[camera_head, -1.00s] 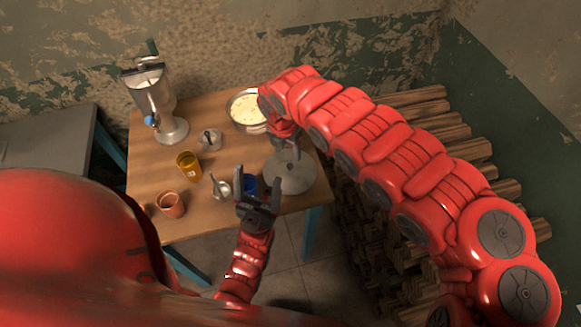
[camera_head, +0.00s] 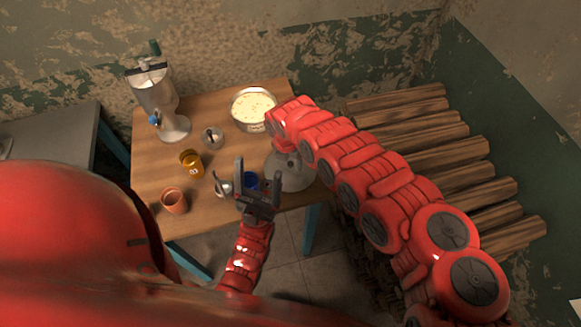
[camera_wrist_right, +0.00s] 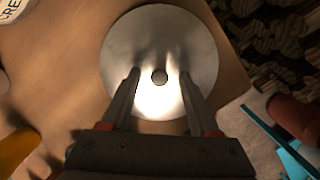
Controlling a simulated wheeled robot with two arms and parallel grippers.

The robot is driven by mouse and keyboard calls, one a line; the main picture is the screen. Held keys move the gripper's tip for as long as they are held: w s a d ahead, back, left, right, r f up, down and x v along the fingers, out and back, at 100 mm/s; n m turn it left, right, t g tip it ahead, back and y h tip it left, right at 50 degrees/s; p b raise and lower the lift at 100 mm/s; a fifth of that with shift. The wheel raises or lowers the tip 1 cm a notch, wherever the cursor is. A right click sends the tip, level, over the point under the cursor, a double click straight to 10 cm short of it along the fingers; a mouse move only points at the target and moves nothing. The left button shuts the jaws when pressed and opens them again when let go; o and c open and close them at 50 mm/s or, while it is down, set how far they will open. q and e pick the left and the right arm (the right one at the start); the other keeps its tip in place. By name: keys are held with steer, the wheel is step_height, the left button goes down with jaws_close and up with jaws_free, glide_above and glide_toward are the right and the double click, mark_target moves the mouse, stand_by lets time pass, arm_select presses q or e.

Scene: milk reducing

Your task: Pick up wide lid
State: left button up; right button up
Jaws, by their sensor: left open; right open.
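The wide lid is a flat grey metal disc with a small central knob. In the head view the lid (camera_head: 292,183) lies at the table's front right corner, partly covered by my right arm. In the right wrist view the lid (camera_wrist_right: 125,40) fills the upper middle. My right gripper (camera_wrist_right: 159,74) is open above it, one finger on each side of the dark knob (camera_wrist_right: 159,77). I cannot tell how high the fingertips are. My left gripper (camera_head: 258,178) is open and empty near the table's front edge, left of the lid.
Stacked logs (camera_head: 420,130) are at right.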

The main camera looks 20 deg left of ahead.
jaws_close()
stand_by(0.4)
